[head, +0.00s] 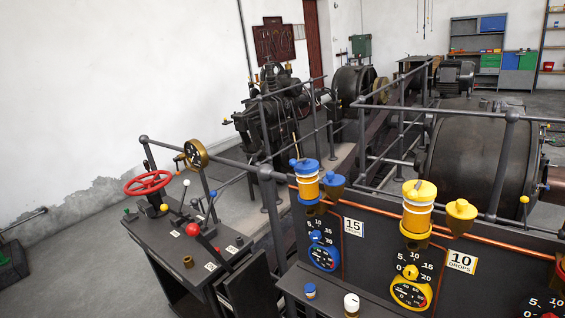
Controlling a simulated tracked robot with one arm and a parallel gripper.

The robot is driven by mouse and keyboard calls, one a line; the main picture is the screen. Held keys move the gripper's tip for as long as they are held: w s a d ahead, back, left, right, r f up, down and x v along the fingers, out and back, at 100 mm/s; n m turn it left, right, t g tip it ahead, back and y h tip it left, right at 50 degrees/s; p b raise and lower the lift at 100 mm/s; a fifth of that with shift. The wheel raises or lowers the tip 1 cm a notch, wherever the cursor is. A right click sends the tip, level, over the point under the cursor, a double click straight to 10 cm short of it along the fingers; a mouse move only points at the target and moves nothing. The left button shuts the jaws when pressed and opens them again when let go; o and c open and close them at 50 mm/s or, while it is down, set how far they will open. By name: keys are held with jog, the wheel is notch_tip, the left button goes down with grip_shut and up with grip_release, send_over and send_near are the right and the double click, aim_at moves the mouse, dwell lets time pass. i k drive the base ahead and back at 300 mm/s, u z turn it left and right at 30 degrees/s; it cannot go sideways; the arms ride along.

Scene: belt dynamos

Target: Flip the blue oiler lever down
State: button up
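The blue oiler (307,187) stands on top of the dark panel, right of the picture's middle. It has a blue cap, a yellowish glass body and a blue base. A small blue knob (293,162), which looks like the lever's end, sits at the upper left of its cap. The lever's exact tilt is too small to tell. A blue funnel-like cup (334,181) is beside the oiler. Below are a blue dial and gauge (323,257), with a "15 drops" sign (353,227) to the right. My gripper is not in view.
A yellow oiler (417,210) with a yellow gauge (411,295) stands to the right. A copper pipe (385,228) runs along the panel. Grey railings (230,159) pass behind. A control desk (187,247) with a red handwheel (148,183) is at left.

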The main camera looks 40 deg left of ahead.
aim_at(293, 162)
jog(key=u, duration=0.1)
jog(key=i, duration=1)
jog(key=z, duration=0.1)
